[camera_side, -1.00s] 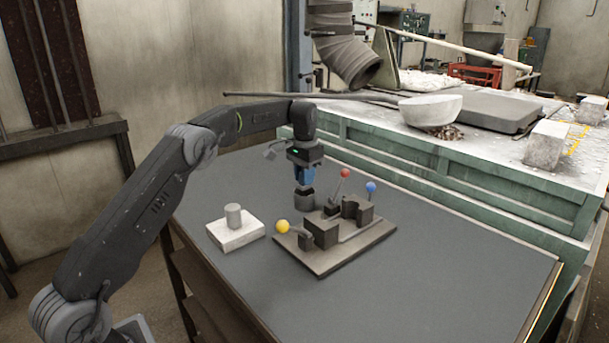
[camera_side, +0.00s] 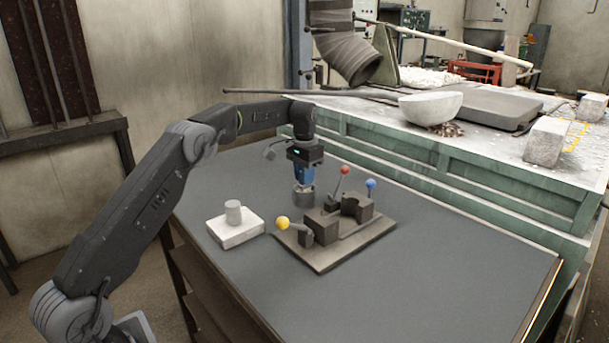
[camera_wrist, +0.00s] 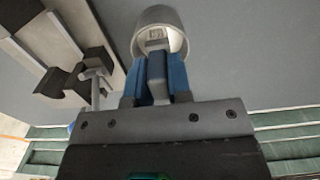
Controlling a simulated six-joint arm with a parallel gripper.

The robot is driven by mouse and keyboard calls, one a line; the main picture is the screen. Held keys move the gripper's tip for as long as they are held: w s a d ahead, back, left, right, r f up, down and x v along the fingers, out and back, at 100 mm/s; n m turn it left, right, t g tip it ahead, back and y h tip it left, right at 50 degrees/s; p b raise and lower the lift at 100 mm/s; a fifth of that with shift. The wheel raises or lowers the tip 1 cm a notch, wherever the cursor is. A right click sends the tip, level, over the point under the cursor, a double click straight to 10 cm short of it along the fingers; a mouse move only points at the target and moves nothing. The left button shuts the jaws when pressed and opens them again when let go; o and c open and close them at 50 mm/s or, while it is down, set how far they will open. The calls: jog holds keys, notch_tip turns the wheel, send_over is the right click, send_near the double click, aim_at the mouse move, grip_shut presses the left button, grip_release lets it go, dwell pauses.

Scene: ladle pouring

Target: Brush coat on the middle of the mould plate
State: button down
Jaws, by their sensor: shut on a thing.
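The dark mould plate (camera_side: 350,252) lies on the table, with dark blocks and levers with yellow, red and blue knobs on it. Its edge and blocks also show at the upper left of the wrist view (camera_wrist: 36,50). My gripper (camera_side: 303,182) points down behind and left of the plate. In the wrist view its blue fingers (camera_wrist: 155,78) are shut on a grey handle, taken as the brush (camera_wrist: 156,68). The handle's far end is inside a round grey pot (camera_wrist: 158,15), which also shows below the fingers in the side view (camera_side: 303,198). The brush's bristles are hidden.
A pale square block (camera_side: 236,238) bearing a short grey cylinder (camera_side: 233,210) stands left of the plate. The table's front (camera_side: 420,295) is clear. A green-sided bench (camera_side: 480,200) with a pale bowl (camera_side: 430,108) and a tray runs behind the table.

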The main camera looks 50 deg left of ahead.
jog(key=shift+r, duration=3.75)
jog(key=s+d+f+m, duration=0.2)
jog(key=d+f+m, duration=0.1)
jog(key=d+m, duration=1.4)
jog(key=shift+m, duration=0.6)
jog(key=shift+s+a+f, duration=0.1)
jog(key=shift+a+f, duration=0.15)
jog(key=shift+f, duration=0.55)
jog(key=shift+a+f, duration=0.25)
jog(key=shift+f, duration=0.6)
jog(key=shift+s+a+f, duration=0.1)
jog(key=shift+a+f, duration=0.15)
jog(key=shift+f, duration=0.55)
jog(key=shift+f, duration=0.65)
jog(key=shift+s, duration=0.1)
